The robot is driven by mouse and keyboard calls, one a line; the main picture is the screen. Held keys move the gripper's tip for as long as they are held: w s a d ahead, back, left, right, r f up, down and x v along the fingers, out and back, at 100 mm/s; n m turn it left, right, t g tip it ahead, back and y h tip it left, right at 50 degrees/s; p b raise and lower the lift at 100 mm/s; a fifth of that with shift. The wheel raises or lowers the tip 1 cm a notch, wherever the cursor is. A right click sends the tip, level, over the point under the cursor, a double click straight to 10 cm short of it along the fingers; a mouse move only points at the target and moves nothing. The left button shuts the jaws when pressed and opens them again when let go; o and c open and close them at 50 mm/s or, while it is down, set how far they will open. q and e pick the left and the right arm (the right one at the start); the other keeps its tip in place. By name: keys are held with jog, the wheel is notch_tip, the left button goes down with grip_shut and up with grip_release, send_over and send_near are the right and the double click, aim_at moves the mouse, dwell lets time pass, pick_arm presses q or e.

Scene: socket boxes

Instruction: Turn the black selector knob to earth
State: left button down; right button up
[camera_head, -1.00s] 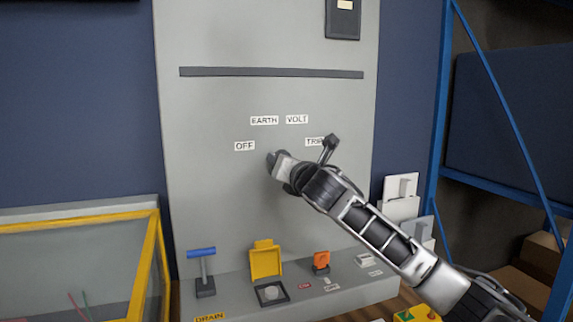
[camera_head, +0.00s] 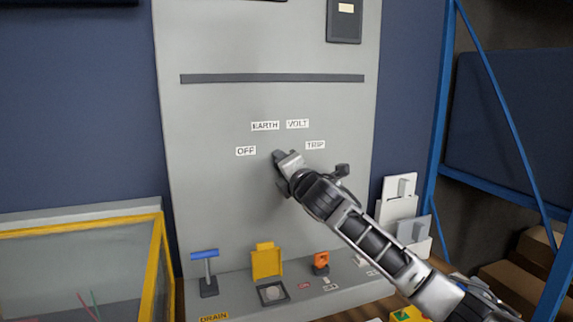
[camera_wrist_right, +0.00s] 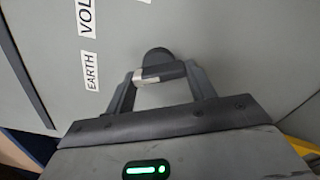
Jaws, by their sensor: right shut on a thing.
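The black selector knob (camera_wrist_right: 156,56) is on the grey panel, with its rounded dark end showing in the right wrist view. My right gripper (camera_wrist_right: 160,73) is shut on it, one finger on each side. In the head view my right gripper (camera_head: 283,158) is at the panel, below the EARTH label (camera_head: 265,126) and VOLT label (camera_head: 297,124). The OFF label (camera_head: 246,151) is to its left and the TRIP label (camera_head: 315,145) to its right. The gripper hides most of the knob there, so I cannot tell exactly where it points. My left gripper is out of view.
The ledge below carries a blue T-handle (camera_head: 205,270), a yellow flip cover (camera_head: 267,262) and an orange part (camera_head: 321,262). A yellow-framed case (camera_head: 158,262) stands at the left and a blue rack (camera_head: 443,130) at the right. The upper panel is clear around the labels.

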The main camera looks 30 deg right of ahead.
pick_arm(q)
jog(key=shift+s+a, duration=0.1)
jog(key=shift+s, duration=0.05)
pick_arm(e)
jog(key=shift+m, duration=0.6)
jog(key=o, duration=1)
jog(key=shift+s, duration=0.1)
pick_arm(q)
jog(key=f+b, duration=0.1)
jog(key=b, duration=0.2)
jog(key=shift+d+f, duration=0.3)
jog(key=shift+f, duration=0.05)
pick_arm(e)
jog(key=v, duration=1.5)
jog(key=shift+s+a, duration=0.2)
jog(key=shift+s, duration=0.2)
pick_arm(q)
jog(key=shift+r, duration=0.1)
